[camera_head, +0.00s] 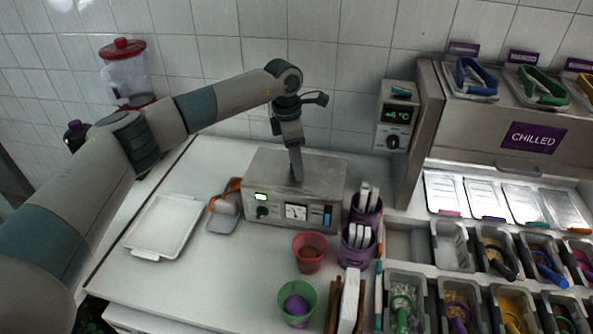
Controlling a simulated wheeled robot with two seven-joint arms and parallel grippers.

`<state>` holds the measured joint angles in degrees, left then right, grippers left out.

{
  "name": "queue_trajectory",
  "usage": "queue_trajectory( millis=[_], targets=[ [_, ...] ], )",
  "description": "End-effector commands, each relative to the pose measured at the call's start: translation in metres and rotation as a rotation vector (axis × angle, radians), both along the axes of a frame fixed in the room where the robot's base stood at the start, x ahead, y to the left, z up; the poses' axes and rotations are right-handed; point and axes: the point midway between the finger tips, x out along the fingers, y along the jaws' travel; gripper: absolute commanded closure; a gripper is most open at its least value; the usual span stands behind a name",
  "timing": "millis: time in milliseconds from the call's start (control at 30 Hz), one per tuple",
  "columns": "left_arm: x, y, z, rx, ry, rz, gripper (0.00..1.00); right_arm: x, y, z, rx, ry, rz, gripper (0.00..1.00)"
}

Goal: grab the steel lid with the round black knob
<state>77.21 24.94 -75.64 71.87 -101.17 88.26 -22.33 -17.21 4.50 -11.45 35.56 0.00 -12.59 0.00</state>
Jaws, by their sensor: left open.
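A steel box-shaped appliance (325,180) stands at the back of the white counter, with a green display, a dial and a gauge on its front. Its flat steel top faces up. I cannot make out a separate lid edge or a round black knob there; the fingers may hide it. My left gripper (297,178) points down over the middle of this top, with its fingertips at or just above the surface. It is open, though the gap between the fingers is hard to see. My right gripper is not in view.
A white tray (163,227) and a small grey tray (222,220) lie to the left. A red cup (310,252), a green cup (297,303) and purple holders (356,246) stand in front. A chilled cabinet (500,135) and topping bins fill the right. A blender (128,72) stands at back left.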

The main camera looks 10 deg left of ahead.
Motion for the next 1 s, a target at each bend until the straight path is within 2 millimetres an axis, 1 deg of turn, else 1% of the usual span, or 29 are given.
queue_trajectory(
  millis=[100, 133, 167, 200, 267, 300, 333, 600, 767, 867, 1000],
  targets=[
    [0.0, 0.0, 0.0, 0.0, 0.0, 0.0, 0.51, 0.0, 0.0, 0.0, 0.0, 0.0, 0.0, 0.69],
    [0.0, 0.0, 0.0, 0.0, 0.0, 0.0, 0.55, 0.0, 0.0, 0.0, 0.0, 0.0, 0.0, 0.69],
    [0.0, 0.0, 0.0, 0.0, 0.0, 0.0, 0.62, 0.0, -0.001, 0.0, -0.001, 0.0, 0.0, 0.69],
    [0.0, 0.0, 0.0, 0.0, 0.0, 0.0, 0.72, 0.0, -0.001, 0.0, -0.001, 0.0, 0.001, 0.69],
    [0.0, 0.0, 0.0, 0.0, 0.0, 0.0, 0.86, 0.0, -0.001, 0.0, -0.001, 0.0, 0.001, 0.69],
    [0.0, 0.0, 0.0, 0.0, 0.0, 0.0, 0.96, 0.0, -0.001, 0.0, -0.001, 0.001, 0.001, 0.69],
    [0.0, 0.0, 0.0, 0.0, 0.0, 0.0, 1.0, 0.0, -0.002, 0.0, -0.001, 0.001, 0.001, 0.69],
    [0.0, 0.0, 0.002, -0.001, -0.001, 0.0, 1.0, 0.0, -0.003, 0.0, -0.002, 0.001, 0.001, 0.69],
    [0.001, 0.0, 0.007, 0.0, -0.003, 0.0, 1.0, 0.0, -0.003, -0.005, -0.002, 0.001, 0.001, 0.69],
    [0.001, 0.0, 0.013, -0.001, -0.004, 0.0, 1.0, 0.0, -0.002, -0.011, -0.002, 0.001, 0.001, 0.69],
    [0.002, 0.0, 0.031, -0.001, -0.006, 0.001, 1.0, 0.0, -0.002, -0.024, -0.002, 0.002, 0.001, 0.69]
  ],
)
